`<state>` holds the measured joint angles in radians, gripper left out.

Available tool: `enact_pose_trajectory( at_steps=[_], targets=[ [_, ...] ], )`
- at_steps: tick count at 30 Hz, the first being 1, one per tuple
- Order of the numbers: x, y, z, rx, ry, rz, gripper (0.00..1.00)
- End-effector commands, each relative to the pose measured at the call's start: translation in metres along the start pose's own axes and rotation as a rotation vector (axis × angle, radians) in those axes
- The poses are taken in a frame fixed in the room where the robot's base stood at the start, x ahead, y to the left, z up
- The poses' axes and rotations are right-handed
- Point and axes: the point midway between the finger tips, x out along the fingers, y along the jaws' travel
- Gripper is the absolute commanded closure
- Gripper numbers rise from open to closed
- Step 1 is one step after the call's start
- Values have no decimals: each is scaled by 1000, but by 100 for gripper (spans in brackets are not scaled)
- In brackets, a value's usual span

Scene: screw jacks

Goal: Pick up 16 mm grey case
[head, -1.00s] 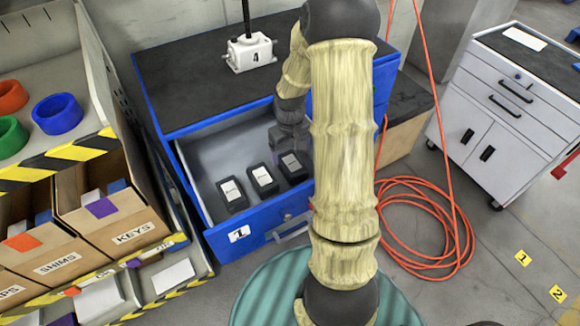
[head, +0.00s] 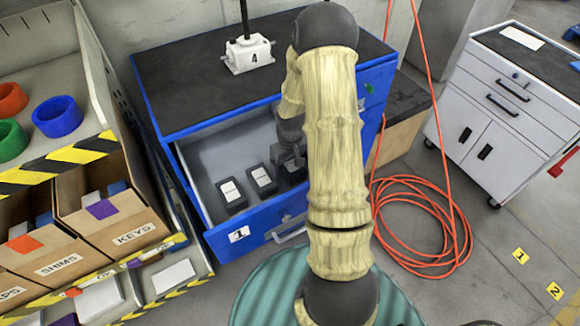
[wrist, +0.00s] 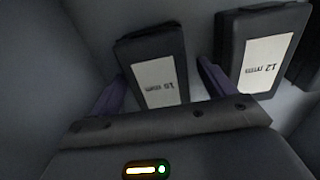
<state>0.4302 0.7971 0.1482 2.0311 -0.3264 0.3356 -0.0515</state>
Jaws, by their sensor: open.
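The drawer of the blue cabinet holds three dark grey cases with white labels. In the wrist view the 16 mm grey case (wrist: 158,68) lies between my gripper's two purple fingers; its label is upside down and a little blurred. The 12 mm case (wrist: 260,50) lies just right of the right finger. My gripper (wrist: 160,72) is open and not closed on anything. In the head view my gripper (head: 290,155) is down in the drawer over the rightmost case (head: 293,173), which it partly hides.
The open drawer (head: 268,219), marked 1, has its walls close around my gripper. Two other cases lie to the left, the leftmost one (head: 231,194) near the drawer's front. The cabinet's dark top (head: 190,85) overhangs the drawer's back. An orange cable (head: 440,255) lies on the floor at right.

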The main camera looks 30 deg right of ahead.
Motion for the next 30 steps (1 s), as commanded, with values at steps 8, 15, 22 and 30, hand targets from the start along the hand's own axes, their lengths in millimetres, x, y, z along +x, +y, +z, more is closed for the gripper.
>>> enact_pose_trajectory(
  at_steps=[8,15,22,30],
  targets=[
    [0,1,0,1,0,1,18],
    [0,1,0,1,0,0,22],
    [0,1,0,1,0,0,67],
    [-1,1,0,1,1,1,77]
  ],
)
